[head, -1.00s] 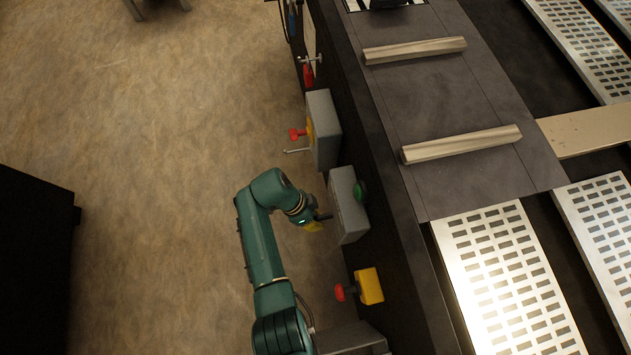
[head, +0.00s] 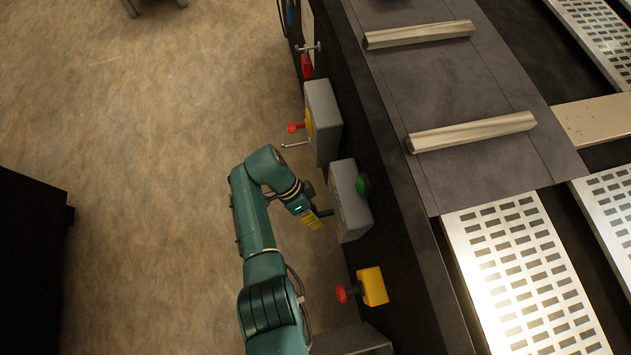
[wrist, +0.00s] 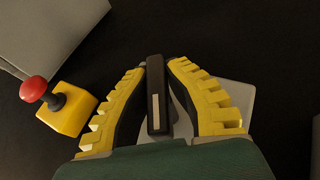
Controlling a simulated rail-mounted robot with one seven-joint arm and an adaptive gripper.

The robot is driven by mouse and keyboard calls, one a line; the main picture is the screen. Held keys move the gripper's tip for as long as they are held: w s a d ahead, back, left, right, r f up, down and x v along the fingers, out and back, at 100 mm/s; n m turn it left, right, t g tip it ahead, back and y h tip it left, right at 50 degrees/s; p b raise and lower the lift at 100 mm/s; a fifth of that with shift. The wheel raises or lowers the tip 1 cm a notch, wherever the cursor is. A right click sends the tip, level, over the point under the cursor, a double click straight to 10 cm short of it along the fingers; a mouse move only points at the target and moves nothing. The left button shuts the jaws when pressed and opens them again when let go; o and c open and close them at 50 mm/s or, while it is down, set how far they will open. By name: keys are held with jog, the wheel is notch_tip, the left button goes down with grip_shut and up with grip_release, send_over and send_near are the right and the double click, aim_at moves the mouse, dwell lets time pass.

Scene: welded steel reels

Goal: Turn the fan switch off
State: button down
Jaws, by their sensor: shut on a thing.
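The switch is a black bar-shaped knob (wrist: 157,95) with a pale stripe, in front of a grey plate in the wrist view. In the head view the dark knob (head: 325,213) sticks out from the left face of a grey box (head: 352,205) with a green button (head: 363,187). My gripper (head: 314,222) is at this knob. In the wrist view the yellow ridged fingers of my gripper (wrist: 158,66) stand on both sides of the knob, shut on it. The knob's base is partly hidden. I see no label.
Below the box is a yellow box (head: 373,287) with a red button (head: 342,294); the wrist view shows this yellow box (wrist: 67,109) at left. Above is another grey box (head: 323,122) with a red knob (head: 295,127) and a lever.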

jog(key=c, duration=1)
grip_release()
jog(key=shift+s, duration=0.2)
jog(key=shift+c, duration=0.2)
jog(key=shift+w, duration=0.1)
jog(key=v, duration=1.2)
jog(key=shift+f, duration=0.1)
